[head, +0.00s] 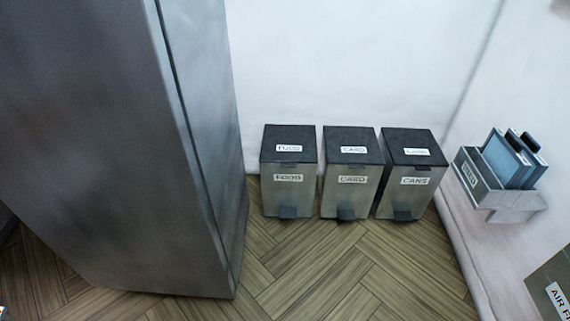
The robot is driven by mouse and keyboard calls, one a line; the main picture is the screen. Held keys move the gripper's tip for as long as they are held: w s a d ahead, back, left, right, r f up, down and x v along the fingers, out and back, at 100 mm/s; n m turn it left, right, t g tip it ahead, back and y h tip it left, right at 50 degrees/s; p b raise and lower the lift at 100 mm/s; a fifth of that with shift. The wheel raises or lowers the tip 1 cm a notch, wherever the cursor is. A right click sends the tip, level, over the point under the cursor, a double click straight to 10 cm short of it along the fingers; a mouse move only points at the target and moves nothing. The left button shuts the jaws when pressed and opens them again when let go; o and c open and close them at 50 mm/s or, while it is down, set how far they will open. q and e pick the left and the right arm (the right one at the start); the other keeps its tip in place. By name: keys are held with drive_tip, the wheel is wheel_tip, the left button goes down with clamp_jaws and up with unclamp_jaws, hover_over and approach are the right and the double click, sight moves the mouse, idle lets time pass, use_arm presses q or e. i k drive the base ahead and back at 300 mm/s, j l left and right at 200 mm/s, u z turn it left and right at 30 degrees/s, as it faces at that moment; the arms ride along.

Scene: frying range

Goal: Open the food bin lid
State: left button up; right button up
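The food bin (289,195) is a grey metal bin with a black lid (288,137), at the left of a row of three against the white wall. Its lid is shut and carries a white FOOD label, with a second FOOD label on the front. A dark pedal (287,212) sticks out at the bottom of its front. Neither of my grippers is in the head view.
The card bin (350,197) and the cans bin (406,193) stand just right of it, lids shut. A tall grey cabinet (110,130) fills the left. A wall rack (495,190) holds several items at right. The wooden floor (320,270) before the bins is clear.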

sight(287, 145)
drive_tip(key=i+l+z, duration=0.15)
drive_tip(key=i, duration=0.3)
drive_tip(key=i+l+z, duration=0.1)
drive_tip(key=i+l, duration=0.2)
drive_tip(key=i, duration=0.1)
